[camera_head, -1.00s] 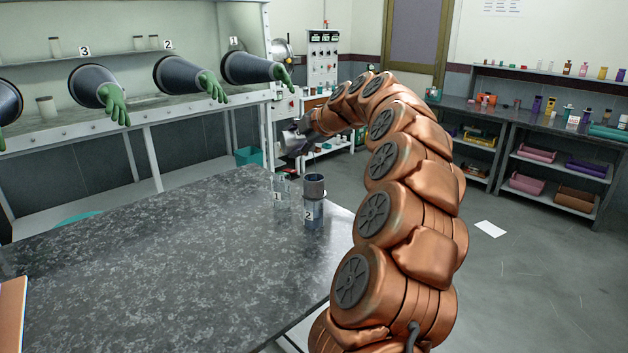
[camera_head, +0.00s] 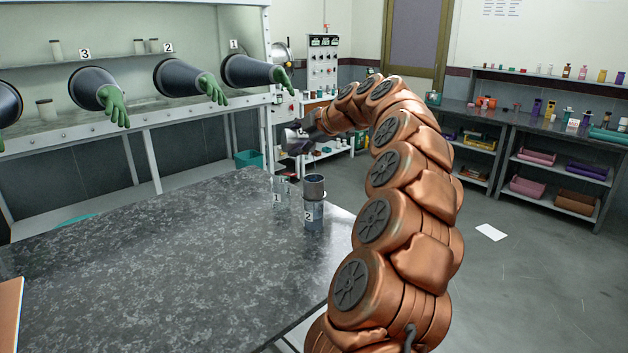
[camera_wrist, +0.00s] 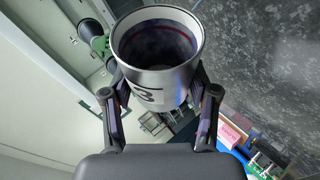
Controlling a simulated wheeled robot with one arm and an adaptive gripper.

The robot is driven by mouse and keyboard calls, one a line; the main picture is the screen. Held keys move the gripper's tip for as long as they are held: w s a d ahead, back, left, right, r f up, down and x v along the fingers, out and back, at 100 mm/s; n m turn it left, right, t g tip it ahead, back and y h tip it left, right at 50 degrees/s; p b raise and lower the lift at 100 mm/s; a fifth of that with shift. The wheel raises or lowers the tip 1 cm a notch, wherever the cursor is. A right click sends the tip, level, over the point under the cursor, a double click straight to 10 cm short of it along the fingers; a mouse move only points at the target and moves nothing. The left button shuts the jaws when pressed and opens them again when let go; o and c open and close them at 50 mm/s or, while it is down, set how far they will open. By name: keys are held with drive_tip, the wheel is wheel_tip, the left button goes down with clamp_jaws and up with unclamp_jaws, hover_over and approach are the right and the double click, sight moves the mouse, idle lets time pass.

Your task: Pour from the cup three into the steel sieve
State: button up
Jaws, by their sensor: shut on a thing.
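Cup three (camera_wrist: 152,82) is a metallic cup marked 3, held in my gripper (camera_wrist: 160,98). In the wrist view its open mouth faces the camera and shows a dark bluish inside; I cannot tell how much is in it. A finger presses on each side. In the head view my gripper (camera_head: 298,138) is small, beyond the table's far edge, with the cup tilted. A dark grey cylinder (camera_head: 314,187), perhaps the steel sieve, sits on top of container 2 (camera_head: 314,214) on the table. My gripper is above and behind it, apart from it.
Clear glass container 1 (camera_head: 281,192) stands just left of container 2, near the table's far right corner. The speckled table (camera_head: 150,265) is otherwise largely bare. A glovebox with green gloves (camera_head: 113,106) stands at the back left. Shelves (camera_head: 555,160) stand at right.

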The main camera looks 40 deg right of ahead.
drive_tip(key=shift+w+a+f+n+g+h+p, duration=0.15)
drive_tip(key=shift+a+f+n+g+h+p, duration=0.3)
drive_tip(key=shift+p, duration=1)
drive_tip(key=shift+f+h, duration=0.1)
drive_tip(key=shift+h, duration=0.15)
drive_tip(key=shift+n+g+h+p, duration=0.25)
drive_tip(key=shift+n+h+p, duration=0.1)
drive_tip(key=shift+p, duration=0.65)
